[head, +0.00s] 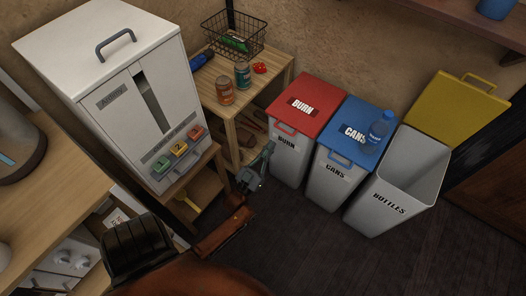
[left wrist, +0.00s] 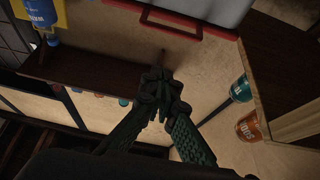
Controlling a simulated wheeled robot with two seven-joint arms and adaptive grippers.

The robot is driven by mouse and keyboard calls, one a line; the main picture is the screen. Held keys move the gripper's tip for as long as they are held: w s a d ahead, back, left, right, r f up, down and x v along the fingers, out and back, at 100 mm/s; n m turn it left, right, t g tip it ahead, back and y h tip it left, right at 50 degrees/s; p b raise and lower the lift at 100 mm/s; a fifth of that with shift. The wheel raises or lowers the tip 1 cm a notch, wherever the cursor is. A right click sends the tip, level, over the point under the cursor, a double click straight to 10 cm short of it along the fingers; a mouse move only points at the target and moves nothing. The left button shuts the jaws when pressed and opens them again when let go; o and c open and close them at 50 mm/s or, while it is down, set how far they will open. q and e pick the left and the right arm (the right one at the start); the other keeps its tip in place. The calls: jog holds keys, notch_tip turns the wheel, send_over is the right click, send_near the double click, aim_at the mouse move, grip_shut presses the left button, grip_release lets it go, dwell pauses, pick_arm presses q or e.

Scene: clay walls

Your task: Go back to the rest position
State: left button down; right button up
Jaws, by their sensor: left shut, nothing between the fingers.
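My left gripper (head: 264,158) shows in the head view at the end of my orange arm, between the small wooden table and the burn bin. Its dark green fingers are shut, with nothing between them. In the left wrist view the closed fingertips (left wrist: 160,82) meet in the middle of the picture. The gripper looks clear of the bin and the table, but the exact gap is hard to tell. My right gripper is in neither view.
A wooden table (head: 274,84) holds cans. A white cabinet (head: 75,48) stands left. Dark floor (head: 300,250) is clear in front.

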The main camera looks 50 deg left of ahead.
pick_arm(q)
jog(key=shift+v, duration=1.15)
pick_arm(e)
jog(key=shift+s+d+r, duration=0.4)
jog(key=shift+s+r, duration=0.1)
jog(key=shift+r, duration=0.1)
pick_arm(q)
jog(key=shift+f, duration=0.1)
